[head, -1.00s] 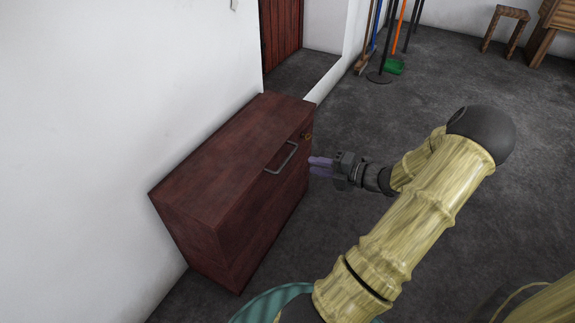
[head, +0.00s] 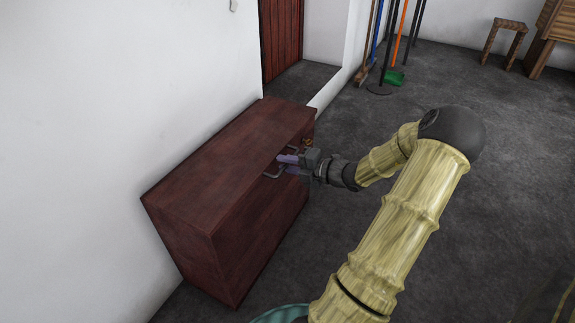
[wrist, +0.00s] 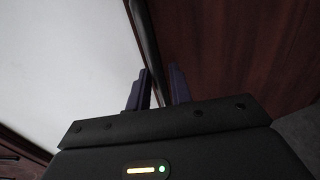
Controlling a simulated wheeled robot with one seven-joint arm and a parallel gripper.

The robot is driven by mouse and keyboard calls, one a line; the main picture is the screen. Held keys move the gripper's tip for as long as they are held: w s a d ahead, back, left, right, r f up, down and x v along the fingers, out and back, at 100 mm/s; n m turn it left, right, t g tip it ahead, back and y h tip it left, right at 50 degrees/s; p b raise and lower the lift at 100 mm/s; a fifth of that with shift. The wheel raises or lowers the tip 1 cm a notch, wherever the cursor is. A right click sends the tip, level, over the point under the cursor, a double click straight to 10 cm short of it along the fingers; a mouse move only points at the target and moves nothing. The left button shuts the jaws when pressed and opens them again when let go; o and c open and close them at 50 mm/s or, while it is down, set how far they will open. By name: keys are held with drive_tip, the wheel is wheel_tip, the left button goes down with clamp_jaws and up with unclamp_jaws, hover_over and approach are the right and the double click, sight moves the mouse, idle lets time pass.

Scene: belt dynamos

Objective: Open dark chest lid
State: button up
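The dark chest (head: 225,175) is reddish-brown wood and stands against the white wall in the head view. Its lid (head: 228,150) is down. A grey bar handle (head: 272,174) is on the lid's right side. My gripper (head: 288,164) is at the handle, with its purple fingers on either side of the bar. In the wrist view, the handle bar (wrist: 144,45) runs between the two fingers of my gripper (wrist: 160,88). The fingers are apart, and whether they press on the bar is hard to tell.
A mirror or opening is in the wall behind the chest. Brooms and a green dustpan (head: 394,78) stand at the back. A wooden stool (head: 505,42) is at the back right. The dark floor (head: 480,200) right of the chest is clear.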

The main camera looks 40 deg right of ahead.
clamp_jaws()
drive_tip(key=shift+r, duration=0.1)
